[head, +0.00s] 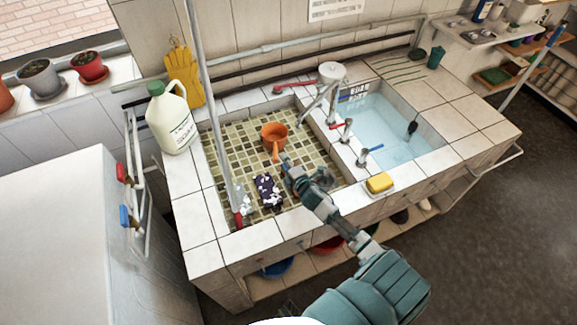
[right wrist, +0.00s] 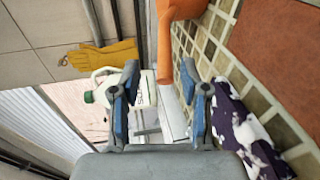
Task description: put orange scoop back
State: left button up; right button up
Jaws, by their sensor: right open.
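The orange scoop (head: 274,134) sits on the tiled floor of the left, dry basin (head: 233,137), its handle pointing toward the front. My right gripper (head: 287,168) is over this basin, just in front of the handle end. In the right wrist view the gripper (right wrist: 160,78) is open and empty, with its two blue-padded fingers apart. The scoop (right wrist: 182,9) shows at the top there, and its handle (right wrist: 164,50) reaches down between the fingertips in the picture. I cannot tell whether the fingers touch it. My left gripper is not in view.
A purple and white cloth (head: 268,190) lies left of my right gripper. A water-filled basin (head: 378,135) is at right, with taps (head: 347,130) between. A yellow sponge (head: 380,183) rests on the front rim. A soap jug (head: 170,122) and yellow gloves (head: 184,75) are at left.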

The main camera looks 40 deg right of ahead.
jog(key=v, duration=0.2)
jog(key=shift+s+a, duration=0.1)
jog(key=shift+s, duration=0.2)
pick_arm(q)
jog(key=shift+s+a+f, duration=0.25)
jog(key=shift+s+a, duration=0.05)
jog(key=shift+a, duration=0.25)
pick_arm(e)
jog(key=shift+s+a+r, duration=0.15)
jog(key=shift+s+a, duration=0.05)
jog(key=shift+a, duration=0.15)
jog(key=shift+s+a+r, duration=0.2)
jog(key=shift+a, duration=0.2)
